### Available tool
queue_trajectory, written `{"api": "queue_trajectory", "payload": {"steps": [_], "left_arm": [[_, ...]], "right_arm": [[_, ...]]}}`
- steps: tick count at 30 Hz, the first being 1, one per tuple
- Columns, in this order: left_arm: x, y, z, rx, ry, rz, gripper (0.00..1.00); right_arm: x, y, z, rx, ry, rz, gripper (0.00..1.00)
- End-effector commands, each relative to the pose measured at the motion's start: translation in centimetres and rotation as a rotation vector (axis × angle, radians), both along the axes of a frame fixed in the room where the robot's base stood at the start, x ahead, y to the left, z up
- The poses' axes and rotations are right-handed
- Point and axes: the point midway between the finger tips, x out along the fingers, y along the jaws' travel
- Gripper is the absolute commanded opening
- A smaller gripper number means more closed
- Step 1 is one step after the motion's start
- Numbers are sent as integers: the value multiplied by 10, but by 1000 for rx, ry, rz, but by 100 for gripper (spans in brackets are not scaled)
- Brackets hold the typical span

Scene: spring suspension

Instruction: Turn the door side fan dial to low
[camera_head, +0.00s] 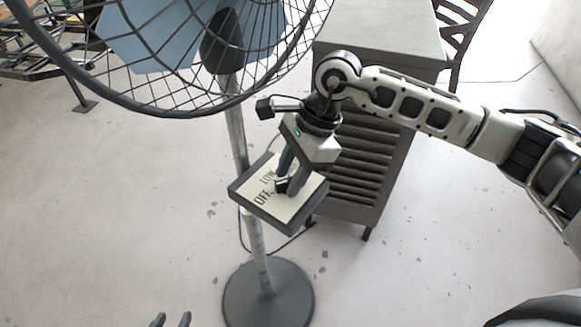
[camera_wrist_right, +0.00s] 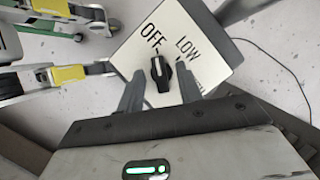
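A standing fan has a square control panel (camera_head: 262,212) on its pole, with a black dial (camera_wrist_right: 160,74) and the printed words OFF and LOW; a third label is mostly hidden. The dial's white mark points toward OFF in the right wrist view. My right gripper (camera_head: 287,187) is down at the panel. In the right wrist view its fingers (camera_wrist_right: 159,88) are spread either side of the dial, with gaps visible.
The blue-bladed fan head (camera_head: 180,35) in its wire cage is above the panel. The pole stands on a round base (camera_head: 268,295). A grey louvred cabinet (camera_head: 385,40) stands behind my right arm. A cable runs along the floor.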

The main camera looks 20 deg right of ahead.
Motion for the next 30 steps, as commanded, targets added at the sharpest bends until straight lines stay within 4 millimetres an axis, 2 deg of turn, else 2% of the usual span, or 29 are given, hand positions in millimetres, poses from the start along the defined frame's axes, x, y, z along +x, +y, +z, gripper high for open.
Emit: {"api": "queue_trajectory", "payload": {"steps": [8,9,12,23,30], "left_arm": [[2,0,1,-1,-5,2,36],[3,0,1,0,-6,3,36],[4,1,2,0,-9,3,36],[5,0,0,-2,-12,3,36],[4,-1,-10,-7,-10,3,36]], "right_arm": [[0,0,-2,0,-1,1,35],[0,0,-2,0,-1,1,24],[0,0,-2,0,-1,1,0],[0,0,-3,0,-2,-29,0],[-1,0,-5,-1,-3,-153,0]]}}
